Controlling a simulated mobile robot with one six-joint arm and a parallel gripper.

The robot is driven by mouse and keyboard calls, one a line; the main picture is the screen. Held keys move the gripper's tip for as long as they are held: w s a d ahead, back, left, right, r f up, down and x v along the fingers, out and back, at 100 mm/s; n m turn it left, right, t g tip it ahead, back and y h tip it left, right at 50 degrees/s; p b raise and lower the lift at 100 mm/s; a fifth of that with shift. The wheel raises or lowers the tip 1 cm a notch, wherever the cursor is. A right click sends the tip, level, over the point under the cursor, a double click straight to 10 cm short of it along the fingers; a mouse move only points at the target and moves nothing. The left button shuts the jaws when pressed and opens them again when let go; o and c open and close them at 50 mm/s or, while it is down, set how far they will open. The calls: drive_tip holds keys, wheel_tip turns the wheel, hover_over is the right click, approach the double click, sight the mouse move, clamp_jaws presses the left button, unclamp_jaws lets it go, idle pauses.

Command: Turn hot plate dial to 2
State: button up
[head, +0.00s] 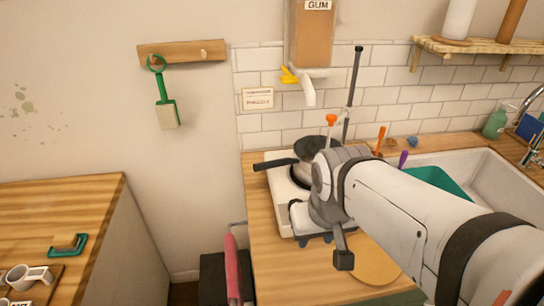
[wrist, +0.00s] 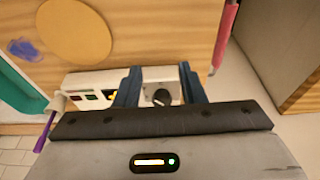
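The white hot plate (head: 279,189) stands on the wooden counter with a dark pan (head: 316,147) on it. My gripper (head: 315,239) is at its front edge in the head view, mostly hidden by my arm. In the wrist view my gripper (wrist: 160,88) has its two blue fingers apart, one on each side of the black dial (wrist: 161,97). Gaps show between the dial and both fingers. The dial has a pale pointer mark; its numbers are not readable. The hot plate front (wrist: 88,80) also shows red and green buttons and a partly hidden yellow mark.
A pink thing (head: 232,268) hangs beside the counter's left side. A sink (head: 490,178) with a green tub (head: 436,182) is at the right.

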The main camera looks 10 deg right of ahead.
drive_tip(key=shift+o, duration=0.2)
drive_tip(key=shift+s+d, duration=0.1)
drive_tip(key=shift+s, duration=0.05)
drive_tip(key=shift+o, duration=0.8)
drive_tip(key=shift+r, duration=0.1)
drive_tip(key=shift+o, duration=0.7)
drive_tip(key=shift+w+r, duration=0.15)
drive_tip(key=shift+w, duration=0.3)
drive_tip(key=shift+o, duration=1.2)
drive_tip(key=w+r+g+p, duration=0.1)
drive_tip(key=w+p, duration=0.1)
drive_tip(key=w, duration=0.5)
drive_tip(key=shift+w+d+r, duration=0.25)
drive_tip(key=shift+w+d, duration=0.05)
drive_tip(key=shift+w, duration=0.1)
drive_tip(key=shift+m+g, duration=0.4)
drive_tip(key=shift+g, duration=0.5)
drive_tip(key=w, duration=0.2)
drive_tip(key=w+f+p, duration=0.1)
drive_tip(key=w, duration=0.2)
drive_tip(key=w+p, duration=0.1)
drive_tip(key=w, duration=0.2)
drive_tip(key=shift+f, duration=0.4)
drive_tip(key=shift+w+f, duration=0.1)
drive_tip(key=shift+f, duration=0.45)
wheel_tip(320, 180, down, 7)
drive_tip(key=shift+r+p, duration=0.1)
drive_tip(key=shift+p, duration=0.3)
